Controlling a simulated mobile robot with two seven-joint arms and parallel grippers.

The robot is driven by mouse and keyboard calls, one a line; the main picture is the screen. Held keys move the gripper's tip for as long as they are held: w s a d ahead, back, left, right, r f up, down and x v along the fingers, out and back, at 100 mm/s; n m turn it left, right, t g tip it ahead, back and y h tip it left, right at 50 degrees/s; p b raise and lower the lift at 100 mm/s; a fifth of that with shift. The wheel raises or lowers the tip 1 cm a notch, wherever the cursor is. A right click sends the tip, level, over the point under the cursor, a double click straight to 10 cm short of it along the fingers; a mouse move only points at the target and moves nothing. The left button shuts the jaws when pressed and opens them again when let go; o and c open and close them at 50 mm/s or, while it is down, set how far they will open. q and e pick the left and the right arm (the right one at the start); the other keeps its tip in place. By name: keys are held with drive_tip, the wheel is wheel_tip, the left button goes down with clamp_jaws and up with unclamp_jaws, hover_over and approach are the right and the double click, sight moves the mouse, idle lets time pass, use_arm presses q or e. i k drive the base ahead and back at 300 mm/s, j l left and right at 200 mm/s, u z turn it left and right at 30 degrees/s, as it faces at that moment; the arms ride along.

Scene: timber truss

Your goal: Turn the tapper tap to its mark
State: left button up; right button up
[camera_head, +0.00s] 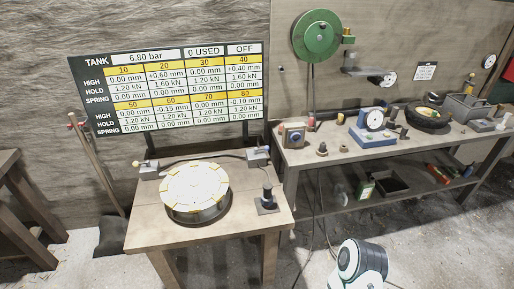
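A small wooden table (200,232) stands at centre left with a round drum with a pale segmented top (195,187) on it. A small grey fitting with a yellowish end (149,171) sits at the table's back left, and a similar one (258,156) at the back right. A dark upright piece on a square base (267,201) stands at the right front corner. I cannot tell which of these is the tapper tap, and no mark is legible. Neither of my grippers shows. A white and dark rounded arm link of mine is at the bottom.
A board (170,88) reads tank 6.80 bar, 0 used, off. A workbench (400,150) at right holds a blue gauge (374,122), a black ring (427,117) and small parts. A green wheel (316,36) is on the wall. Cables cross the floor between table and bench.

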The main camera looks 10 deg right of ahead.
sight(267, 148)
drive_tip(key=l+u, duration=0.15)
drive_tip(key=u, duration=0.3)
drive_tip(key=l+u, duration=0.15)
drive_tip(key=u, duration=0.3)
drive_tip(key=l+u, duration=0.15)
drive_tip(key=u, duration=0.3)
drive_tip(key=k+l+u, duration=0.1)
drive_tip(key=l+u, duration=0.15)
drive_tip(key=k+l+u, duration=0.1)
drive_tip(key=l+u, duration=0.15)
drive_tip(key=l, duration=0.2)
drive_tip(key=k+l+u, duration=0.3)
drive_tip(key=l, duration=0.25)
drive_tip(key=k+l+u, duration=0.1)
drive_tip(key=k+l, duration=0.15)
drive_tip(key=k+l+u, duration=0.1)
drive_tip(key=l, duration=0.35)
drive_tip(key=k, duration=0.1)
